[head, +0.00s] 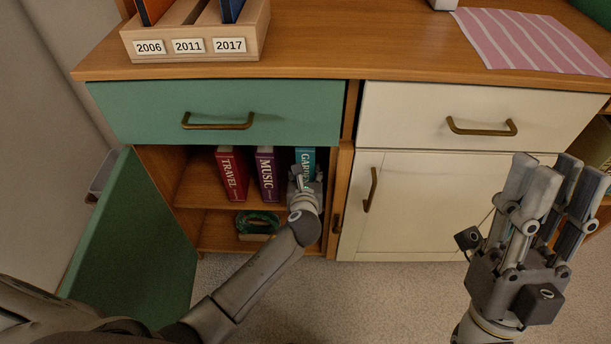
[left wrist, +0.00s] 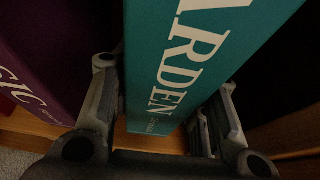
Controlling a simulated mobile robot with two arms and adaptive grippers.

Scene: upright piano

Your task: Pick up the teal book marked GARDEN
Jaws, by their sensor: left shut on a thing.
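The teal GARDEN book (head: 306,157) stands upright on the upper shelf of the open cabinet, at the right end of a row of books. My left gripper (head: 305,183) reaches into the cabinet and covers the lower part of the book in the head view. In the left wrist view the teal spine with white letters (left wrist: 185,70) sits between the two fingers of my left gripper (left wrist: 160,115), which is shut on it. The book's bottom end is near the wooden shelf. My right gripper (head: 550,190) is raised at the right, fingers apart and empty.
The green cabinet door (head: 135,240) hangs open at the left. A green drawer (head: 215,110) is shut above. A dark green round object (head: 257,222) lies on the lower shelf.

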